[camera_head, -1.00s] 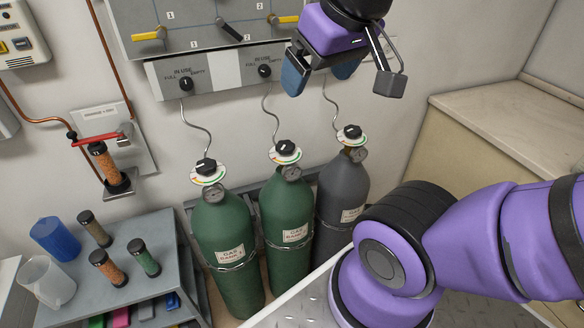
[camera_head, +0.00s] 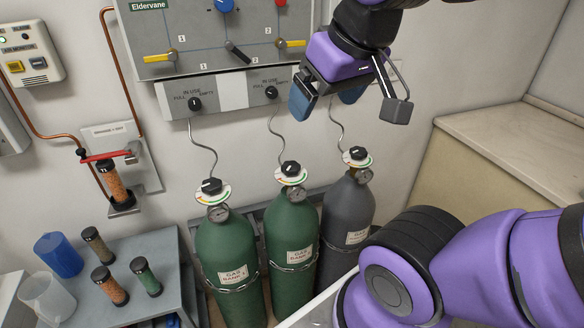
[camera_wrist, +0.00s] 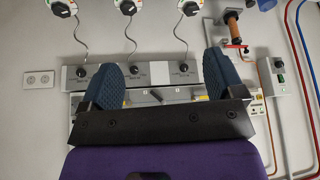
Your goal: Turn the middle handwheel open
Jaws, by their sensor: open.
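The middle handwheel (camera_head: 291,168) is a black knob over a white, coloured-edge dial on top of the middle green gas cylinder (camera_head: 291,225). In the wrist view, which is upside down, the middle handwheel (camera_wrist: 128,7) shows at the top edge. My gripper (camera_head: 328,97) has blue finger pads spread apart with nothing between them. In the head view it appears above and to the right of the middle handwheel, not touching it. The wrist view shows both pads of my gripper (camera_wrist: 166,77) in front of the wall panel.
A left handwheel (camera_head: 211,186) and a right handwheel (camera_head: 357,154) top the neighbouring green and grey cylinders. Thin curled pipes rise to the grey panel (camera_head: 232,96) with its IN USE knobs. A small table (camera_head: 110,300) with tubes and beakers stands left; a beige counter (camera_head: 510,130) right.

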